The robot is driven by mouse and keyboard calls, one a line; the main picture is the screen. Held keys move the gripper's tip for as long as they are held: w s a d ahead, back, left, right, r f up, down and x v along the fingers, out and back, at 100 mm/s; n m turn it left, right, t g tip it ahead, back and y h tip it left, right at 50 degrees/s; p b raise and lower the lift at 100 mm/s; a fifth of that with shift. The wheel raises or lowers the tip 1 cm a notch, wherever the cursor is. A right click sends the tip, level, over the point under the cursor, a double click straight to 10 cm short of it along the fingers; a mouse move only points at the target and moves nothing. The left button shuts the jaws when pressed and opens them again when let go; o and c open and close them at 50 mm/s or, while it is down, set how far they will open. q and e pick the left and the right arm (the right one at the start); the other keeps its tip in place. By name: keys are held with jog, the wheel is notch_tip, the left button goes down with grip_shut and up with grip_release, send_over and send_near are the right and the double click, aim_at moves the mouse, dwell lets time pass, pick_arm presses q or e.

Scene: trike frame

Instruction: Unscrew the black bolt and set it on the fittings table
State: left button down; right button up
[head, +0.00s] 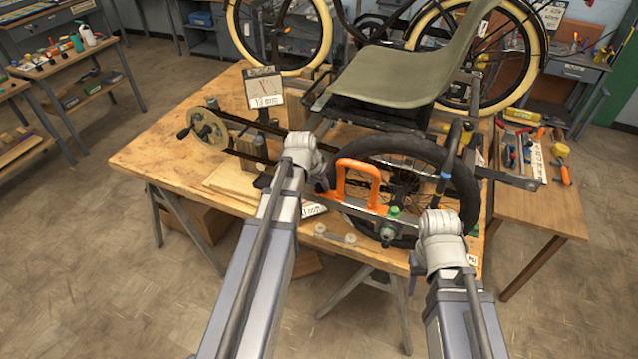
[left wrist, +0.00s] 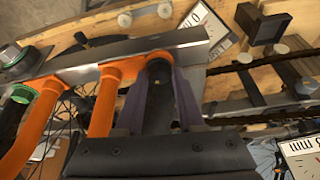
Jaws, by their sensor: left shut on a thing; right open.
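A dark round piece, which looks like the black bolt (left wrist: 158,92), sits between the purple fingers of my left gripper (left wrist: 157,100) in the left wrist view. It is at an orange end piece beside a steel bar (left wrist: 125,62). In the head view my left gripper (head: 322,186) is at the left end of that bar, by the orange handle (head: 357,165); its fingers are mostly hidden. My right gripper (head: 437,206) is near the right end of the bar, its fingers mostly hidden behind the wrist. I cannot tell for sure which table is the fittings table.
The trike's wheel (head: 465,185) and seat (head: 410,75) stand over the wooden workbench (head: 150,155). A tool-laden side table (head: 545,215) is at the right. Another table with bottles (head: 105,85) is far left. Open floor lies at the front left.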

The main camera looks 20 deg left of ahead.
pick_arm(q)
jog(key=n+y, duration=0.1)
jog(key=n, duration=0.2)
jog(key=n+y, duration=0.1)
jog(key=n, duration=0.2)
jog(key=shift+d+y, duration=0.1)
jog(key=shift+y, duration=0.2)
jog(key=shift+s+a+n+g, duration=0.1)
jog(key=shift+a+n+g, duration=0.15)
jog(key=shift+n, duration=0.45)
jog(key=shift+d, duration=0.1)
jog(key=c, duration=0.7)
grip_release()
jog(key=shift+c, duration=0.2)
